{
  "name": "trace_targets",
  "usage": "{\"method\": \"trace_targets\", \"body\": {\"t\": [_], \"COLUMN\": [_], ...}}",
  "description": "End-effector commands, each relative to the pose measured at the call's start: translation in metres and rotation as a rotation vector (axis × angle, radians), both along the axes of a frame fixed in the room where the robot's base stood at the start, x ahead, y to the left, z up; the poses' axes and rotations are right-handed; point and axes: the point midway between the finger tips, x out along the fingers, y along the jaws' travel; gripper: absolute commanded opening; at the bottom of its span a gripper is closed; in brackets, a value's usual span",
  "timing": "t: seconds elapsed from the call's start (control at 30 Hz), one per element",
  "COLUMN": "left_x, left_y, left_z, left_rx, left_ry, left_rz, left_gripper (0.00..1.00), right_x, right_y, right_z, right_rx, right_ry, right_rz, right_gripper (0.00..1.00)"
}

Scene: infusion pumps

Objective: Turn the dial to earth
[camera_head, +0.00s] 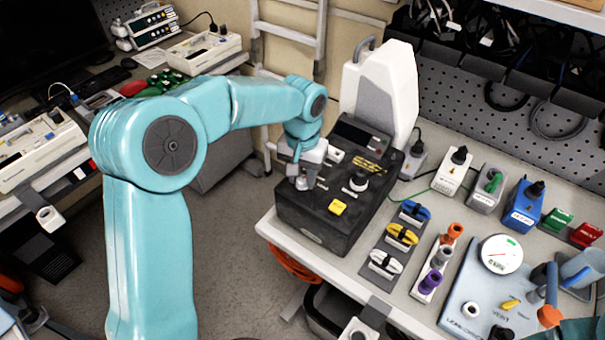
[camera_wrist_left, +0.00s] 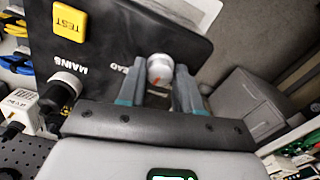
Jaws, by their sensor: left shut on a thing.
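The black tester box (camera_head: 300,220) stands at the left end of the bench. My left gripper (camera_head: 305,181) is over its top, at the near left part. In the left wrist view my left gripper (camera_wrist_left: 158,88) has its two fingers on either side of a silver dial knob (camera_wrist_left: 160,68) with a red mark, and is shut on it. Lettering ending in "EAD" is next to the knob, partly hidden by a finger. I cannot read an earth mark or which setting the red mark meets. My right gripper is not in view.
On the same box are a yellow TEST button (camera_head: 338,207) and a socket or knob marked MAINS (camera_wrist_left: 62,88). A white-grey device (camera_head: 385,90) rises behind.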

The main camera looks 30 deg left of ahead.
Motion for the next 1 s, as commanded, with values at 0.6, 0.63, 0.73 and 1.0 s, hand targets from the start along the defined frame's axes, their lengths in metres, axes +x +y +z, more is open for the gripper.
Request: {"method": "trace_targets", "body": {"t": [0.6,0.63,0.73,1.0], "left_x": [0.001,0.001,0.001,0.001], "left_y": [0.000,0.000,0.000,0.000], "left_z": [0.000,0.000,0.001,0.001], "left_rx": [0.000,0.000,0.000,0.000], "left_ry": [-0.004,-0.004,-0.004,-0.005], "left_rz": [0.388,0.405,0.452,0.522], "left_gripper": [0.04,0.04,0.04,0.04], "right_x": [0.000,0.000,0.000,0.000], "right_y": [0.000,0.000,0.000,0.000], "right_z": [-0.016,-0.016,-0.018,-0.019], "right_rx": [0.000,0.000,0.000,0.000], "right_ry": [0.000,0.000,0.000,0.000], "right_rz": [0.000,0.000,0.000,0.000], "right_gripper": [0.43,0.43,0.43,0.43]}}
